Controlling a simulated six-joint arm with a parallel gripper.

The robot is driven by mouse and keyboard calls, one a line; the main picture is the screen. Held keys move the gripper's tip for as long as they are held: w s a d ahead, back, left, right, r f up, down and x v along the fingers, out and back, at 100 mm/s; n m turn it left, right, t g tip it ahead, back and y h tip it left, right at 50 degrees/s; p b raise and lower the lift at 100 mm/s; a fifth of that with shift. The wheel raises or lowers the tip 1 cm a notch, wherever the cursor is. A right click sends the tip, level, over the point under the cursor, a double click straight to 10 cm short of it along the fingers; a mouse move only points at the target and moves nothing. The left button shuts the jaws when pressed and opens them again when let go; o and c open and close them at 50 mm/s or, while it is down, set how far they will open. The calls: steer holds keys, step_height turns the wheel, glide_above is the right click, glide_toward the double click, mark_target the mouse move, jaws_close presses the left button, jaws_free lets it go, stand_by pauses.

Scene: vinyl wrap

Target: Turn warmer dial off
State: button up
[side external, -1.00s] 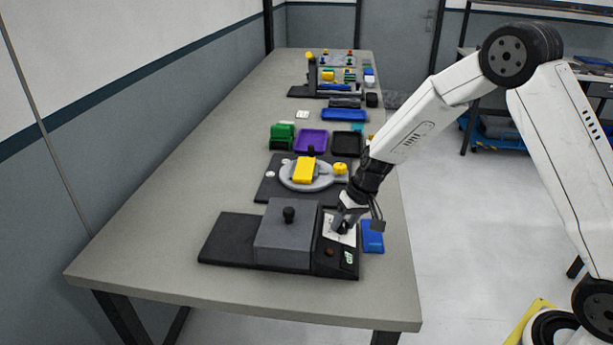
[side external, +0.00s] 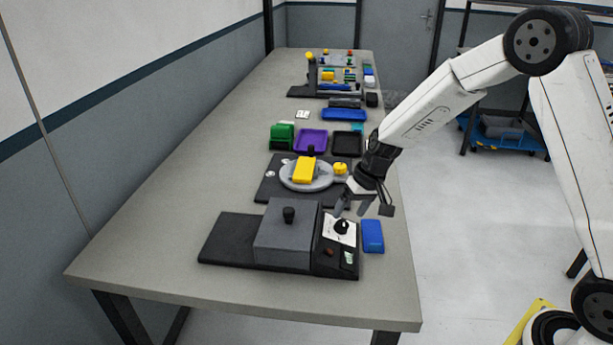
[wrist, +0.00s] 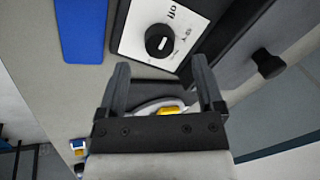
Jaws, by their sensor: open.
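The warmer (side external: 287,237) is a dark box with a grey lidded block at the near end of the table. Its black dial (side external: 342,227) sits on a white plate on the right part of the warmer. In the wrist view the dial (wrist: 159,40) shows a white mark, with "off" printed on the plate beside it. My gripper (side external: 350,212) is just above and behind the dial, apart from it. In the wrist view my gripper (wrist: 158,72) has its two fingers spread wide with nothing between them.
A blue block (side external: 372,236) lies right of the warmer; it also shows in the wrist view (wrist: 82,28). A black knob (side external: 289,214) tops the grey lid. Behind stands a grey round fixture with a yellow block (side external: 304,169). The table's left side is clear.

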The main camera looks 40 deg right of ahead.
steer(key=shift+v, duration=1.9)
steer(key=s+a+n+h, duration=0.1)
steer(key=s+n+h, duration=0.1)
steer(key=s, duration=1.5)
steer(key=shift+s+a+n+h, duration=0.3)
steer(key=shift+s+a+h, duration=0.1)
steer(key=shift+h, duration=0.1)
